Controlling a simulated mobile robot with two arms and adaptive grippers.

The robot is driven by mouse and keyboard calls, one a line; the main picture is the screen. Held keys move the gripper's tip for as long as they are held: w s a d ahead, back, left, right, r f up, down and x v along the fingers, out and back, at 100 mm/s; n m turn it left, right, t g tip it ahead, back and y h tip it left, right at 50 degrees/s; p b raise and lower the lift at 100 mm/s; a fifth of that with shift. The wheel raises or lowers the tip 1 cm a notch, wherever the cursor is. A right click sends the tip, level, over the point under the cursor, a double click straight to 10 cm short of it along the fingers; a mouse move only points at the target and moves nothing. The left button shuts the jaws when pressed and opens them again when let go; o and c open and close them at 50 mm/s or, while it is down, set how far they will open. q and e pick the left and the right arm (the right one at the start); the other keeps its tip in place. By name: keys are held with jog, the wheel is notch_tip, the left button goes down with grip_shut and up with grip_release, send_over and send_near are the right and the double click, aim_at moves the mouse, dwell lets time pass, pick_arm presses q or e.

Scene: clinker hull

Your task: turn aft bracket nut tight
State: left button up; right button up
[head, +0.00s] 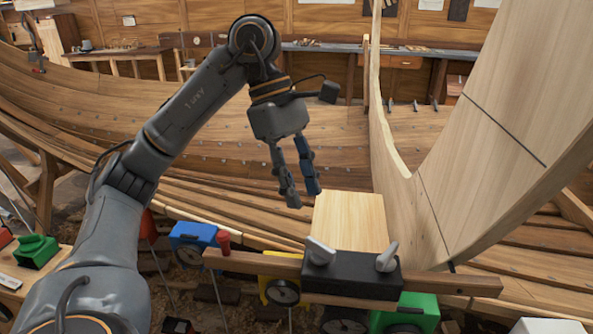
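A black bracket (352,274) sits across a wooden bar at the bottom centre. Two grey wing-shaped nuts stand on it, a left nut (320,251) and a right nut (387,257). I cannot tell which is the aft one, or whether either is tight. My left gripper (303,198) hangs above and slightly left of the bracket, fingers pointing down. One finger is grey and the other partly blue. They are apart, with nothing between them, and touch neither nut. My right gripper is not in view.
A pale wooden block (349,221) lies behind the bracket. The wooden bar (450,284) extends to both sides. Blue (192,236), yellow and green (405,312) blocks crowd around it. A tall curved timber (510,130) rises at the right. Hull planks (200,170) fill the background.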

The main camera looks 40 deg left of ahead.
pick_arm(q)
jog(key=shift+v, duration=1.15)
jog(key=shift+s+f, duration=0.1)
